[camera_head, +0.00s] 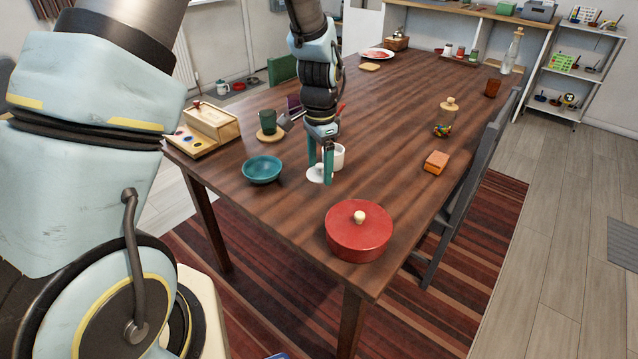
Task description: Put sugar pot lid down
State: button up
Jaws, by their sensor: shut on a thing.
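My gripper (321,171) points down over the near part of the wooden table, its teal fingers closed on a small white lid (314,174). The lid shows low between the fingertips, partly covered by them. I cannot tell whether it touches the table top. A white pot (339,157), which looks like the sugar pot, stands just behind and to the right of the fingers, partly hidden by them.
A teal bowl (262,169) is left of the gripper, and a red lidded pot (359,231) is nearer and to the right. A dark green cup (267,122) stands behind the bowl. The table (400,170) is clear on the right, before an orange box (436,162).

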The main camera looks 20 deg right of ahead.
aim_at(320, 175)
jog(key=shift+f+p, duration=0.45)
jog(key=shift+f, duration=2.2)
jog(key=shift+f, duration=0.2)
jog(key=o, duration=1.2)
jog(key=shift+r, duration=0.1)
